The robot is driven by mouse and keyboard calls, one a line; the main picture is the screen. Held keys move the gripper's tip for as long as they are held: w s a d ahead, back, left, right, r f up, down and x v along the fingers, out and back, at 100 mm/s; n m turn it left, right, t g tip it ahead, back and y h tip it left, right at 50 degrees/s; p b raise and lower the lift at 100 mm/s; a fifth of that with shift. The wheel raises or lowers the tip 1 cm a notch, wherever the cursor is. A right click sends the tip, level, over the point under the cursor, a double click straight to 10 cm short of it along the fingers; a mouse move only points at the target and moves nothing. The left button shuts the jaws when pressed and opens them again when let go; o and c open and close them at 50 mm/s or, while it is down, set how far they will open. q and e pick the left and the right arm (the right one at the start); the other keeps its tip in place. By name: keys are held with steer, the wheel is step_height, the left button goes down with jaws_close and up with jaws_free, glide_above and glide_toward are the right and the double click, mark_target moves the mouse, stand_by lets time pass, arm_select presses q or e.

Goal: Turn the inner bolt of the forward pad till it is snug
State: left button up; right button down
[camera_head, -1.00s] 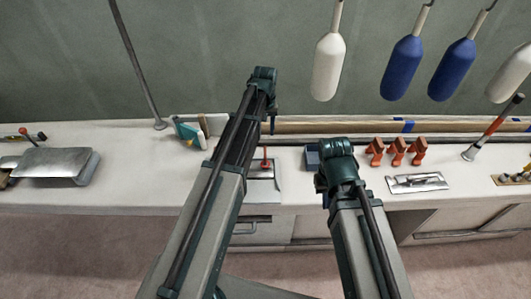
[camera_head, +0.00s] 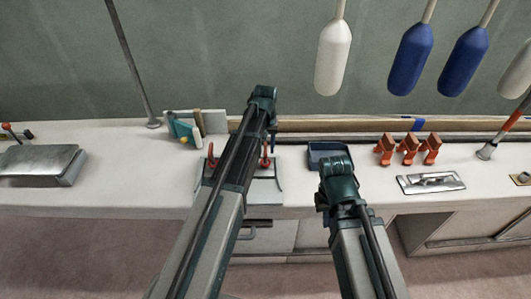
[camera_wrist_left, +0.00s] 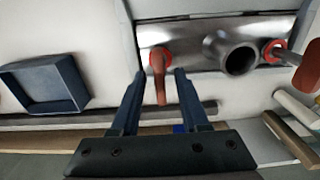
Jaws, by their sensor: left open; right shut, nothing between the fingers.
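A metal pad (camera_head: 266,190) with two red-handled bolts lies on the bench in the head view. One red handle (camera_head: 265,157) stands by my left gripper (camera_head: 272,138); the other (camera_head: 211,160) shows left of my left arm. In the left wrist view the pad (camera_wrist_left: 205,28) has a round hollow post (camera_wrist_left: 240,57) between the bolts. My left gripper (camera_wrist_left: 158,75) is open there, with the near red handle (camera_wrist_left: 160,78) showing between its fingertips, not gripped. The far red handle (camera_wrist_left: 310,68) is at the right edge. My right gripper (camera_head: 323,205) is shut and empty, partly hidden by its arm.
A blue tray (camera_head: 327,147) sits right of the pad. Several orange clamps (camera_head: 408,150) and a plate with a cleat (camera_head: 432,183) are further right. A metal box (camera_head: 40,163) is at left. Teal and white items (camera_head: 185,130) stand behind. Fenders (camera_head: 333,58) hang above.

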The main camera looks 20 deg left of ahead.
arm_select(q)
jaws_close()
